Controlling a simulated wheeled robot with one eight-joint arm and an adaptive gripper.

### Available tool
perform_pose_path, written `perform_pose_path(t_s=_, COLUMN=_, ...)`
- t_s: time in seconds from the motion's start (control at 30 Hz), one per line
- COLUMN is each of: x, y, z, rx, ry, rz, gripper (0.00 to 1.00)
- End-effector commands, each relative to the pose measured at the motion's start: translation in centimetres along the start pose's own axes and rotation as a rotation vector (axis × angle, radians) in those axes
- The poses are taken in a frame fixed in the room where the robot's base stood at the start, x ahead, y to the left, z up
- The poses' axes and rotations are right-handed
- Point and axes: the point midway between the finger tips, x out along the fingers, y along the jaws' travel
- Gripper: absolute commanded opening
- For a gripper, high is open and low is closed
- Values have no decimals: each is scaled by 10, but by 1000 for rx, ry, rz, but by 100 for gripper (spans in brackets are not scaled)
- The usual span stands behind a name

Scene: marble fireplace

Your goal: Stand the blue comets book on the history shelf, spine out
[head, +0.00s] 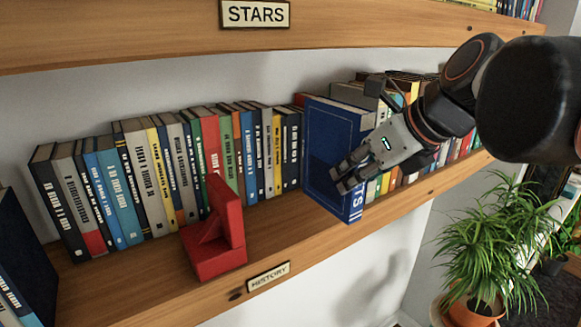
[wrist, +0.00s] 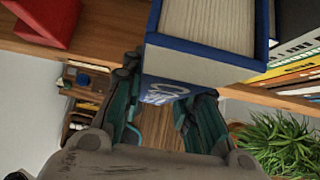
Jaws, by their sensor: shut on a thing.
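The blue book (head: 332,140) stands upright at the history shelf (head: 215,290), between the row of books on the left and more books on the right. Its spine faces outward, and the visible lettering ends in "TS II"; the rest is hidden by my fingers. It sticks out in front of its neighbours, with its lower front corner near the shelf's front edge. I cannot tell whether its base touches the board. My gripper (head: 343,180) is shut on the book near its spine. The wrist view shows the pale page block (wrist: 208,24) and blue spine (wrist: 163,92) between the fingers.
A red bookend (head: 217,235) stands on the shelf front to the left, with bare board between it and the book. The "HISTORY" label (head: 268,276) is on the shelf edge. The "STARS" shelf (head: 140,35) runs above. A potted plant (head: 490,245) stands lower right.

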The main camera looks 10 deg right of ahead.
Motion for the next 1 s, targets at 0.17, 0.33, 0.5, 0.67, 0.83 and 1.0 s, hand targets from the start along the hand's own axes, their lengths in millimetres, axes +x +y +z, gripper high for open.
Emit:
perform_pose_path(t_s=0.17, x=12, y=-3, z=3, rx=0, ry=-1, rz=0, gripper=0)
perform_pose_path(t_s=0.33, x=22, y=-6, z=6, rx=-1, ry=-1, rz=0, gripper=0)
perform_pose_path(t_s=0.5, x=33, y=-9, z=9, rx=0, ry=-1, rz=-1, gripper=0)
perform_pose_path(t_s=0.67, x=42, y=-12, z=13, rx=0, ry=-1, rz=-1, gripper=0)
perform_pose_path(t_s=0.83, x=52, y=-14, z=16, rx=-1, ry=-1, rz=0, gripper=0)
perform_pose_path(t_s=1.0, x=63, y=-17, z=19, rx=0, ry=-1, rz=0, gripper=0)
